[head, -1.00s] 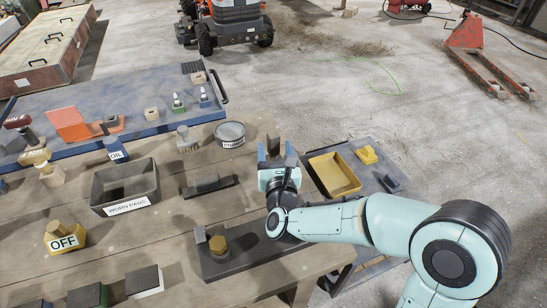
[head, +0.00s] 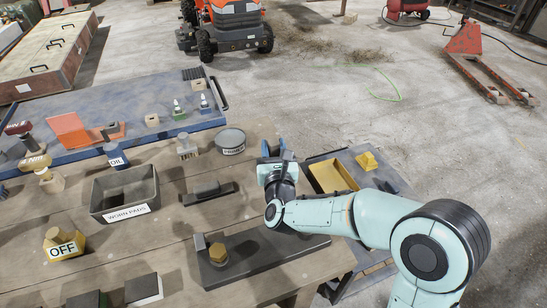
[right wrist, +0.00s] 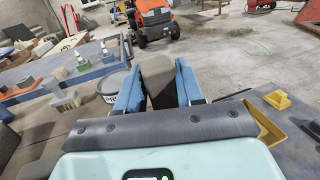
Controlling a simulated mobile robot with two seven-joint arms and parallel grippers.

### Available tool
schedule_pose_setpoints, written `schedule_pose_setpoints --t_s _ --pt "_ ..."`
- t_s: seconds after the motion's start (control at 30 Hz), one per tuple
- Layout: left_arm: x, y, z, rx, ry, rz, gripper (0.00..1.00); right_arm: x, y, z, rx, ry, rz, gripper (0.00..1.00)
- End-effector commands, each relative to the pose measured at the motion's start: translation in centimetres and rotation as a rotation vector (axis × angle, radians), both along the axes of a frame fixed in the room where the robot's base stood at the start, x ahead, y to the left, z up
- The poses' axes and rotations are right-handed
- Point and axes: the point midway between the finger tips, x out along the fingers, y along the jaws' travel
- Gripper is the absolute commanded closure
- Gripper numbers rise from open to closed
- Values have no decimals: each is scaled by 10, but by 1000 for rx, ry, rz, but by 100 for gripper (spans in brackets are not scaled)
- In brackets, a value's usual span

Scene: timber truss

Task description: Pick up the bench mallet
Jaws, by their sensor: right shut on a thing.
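My right gripper (head: 275,152) is above the right end of the wooden bench (head: 185,242), pointing away from me. In the right wrist view its two blue fingers (right wrist: 158,90) are closed on the sides of a brown, block-shaped piece, which I take to be the bench mallet (right wrist: 158,82). Only the part between the fingers shows clearly; the rest is hidden by the gripper. In the head view the arm and gripper cover most of it. My left gripper is not in view.
A grey can (head: 230,142), a dark plane-like tool (head: 208,193), an open WORN PADS box (head: 125,195) and a dark plate with a brass hex piece (head: 219,252) are on the bench. A yellow tray (head: 332,176) lies on a cart at right. Open floor lies beyond.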

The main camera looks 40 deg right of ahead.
Motion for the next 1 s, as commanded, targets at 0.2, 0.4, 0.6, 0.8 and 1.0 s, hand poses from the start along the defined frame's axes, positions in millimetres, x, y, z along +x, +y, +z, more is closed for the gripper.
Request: schedule_pose_setpoints --t_s 0.2,0.4,0.6,0.8,1.0 --pt "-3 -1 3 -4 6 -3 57 0 0 13 -2 -7 -1 100" --pt "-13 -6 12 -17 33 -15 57 0 0 47 1 -10 -1 100" --pt "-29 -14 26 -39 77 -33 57 -1 0 98 1 -13 0 100" --pt "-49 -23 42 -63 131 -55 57 -1 0 150 -1 -10 -1 100" --pt "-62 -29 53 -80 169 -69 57 0 0 185 0 -7 0 100"
